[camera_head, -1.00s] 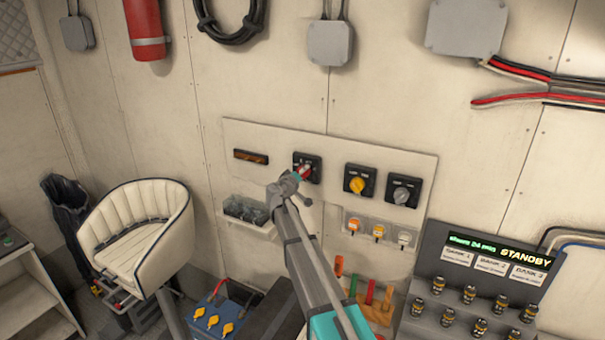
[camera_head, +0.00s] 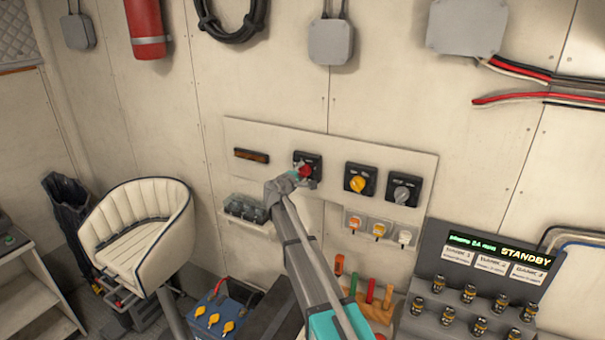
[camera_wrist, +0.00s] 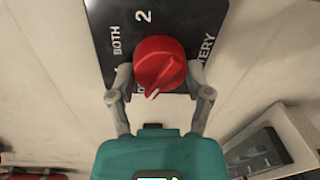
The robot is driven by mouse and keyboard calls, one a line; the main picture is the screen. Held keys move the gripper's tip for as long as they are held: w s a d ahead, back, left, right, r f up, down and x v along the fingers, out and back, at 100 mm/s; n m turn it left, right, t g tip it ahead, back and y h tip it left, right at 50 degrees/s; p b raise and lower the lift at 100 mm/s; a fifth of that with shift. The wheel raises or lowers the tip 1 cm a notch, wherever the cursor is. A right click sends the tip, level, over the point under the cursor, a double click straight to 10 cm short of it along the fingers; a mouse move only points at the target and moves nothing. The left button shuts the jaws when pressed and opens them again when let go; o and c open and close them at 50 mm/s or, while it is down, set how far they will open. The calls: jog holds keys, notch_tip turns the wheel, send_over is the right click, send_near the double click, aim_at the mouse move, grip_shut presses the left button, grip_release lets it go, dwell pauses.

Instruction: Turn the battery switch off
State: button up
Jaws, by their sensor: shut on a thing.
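The battery switch is a red round knob (camera_wrist: 160,65) on a black square plate (camera_wrist: 103,25) with white lettering, "BOTH", "2" and part of "BATTERY" legible in the wrist view. A white pointer mark on the knob faces the lower left, toward my gripper's palm. In the head view the red knob (camera_head: 305,171) sits on the wall panel, partly covered by my gripper (camera_head: 299,174). In the wrist view my gripper (camera_wrist: 160,85) has one finger on each side of the knob and is shut on it. The label beside the pointer is partly hidden.
A yellow-knob switch (camera_head: 357,184) and a grey-knob switch (camera_head: 402,194) sit to the right on the same panel (camera_head: 270,135). Small coloured plugs (camera_head: 378,231) are below them. A console (camera_head: 440,262) reading "STANDBY" stands lower right. A white seat (camera_head: 135,245) is at left.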

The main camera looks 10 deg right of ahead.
jog(key=shift+n, duration=0.3)
jog(key=o, duration=1.1)
jog(key=shift+o, duration=0.2)
jog(key=shift+f, duration=0.1)
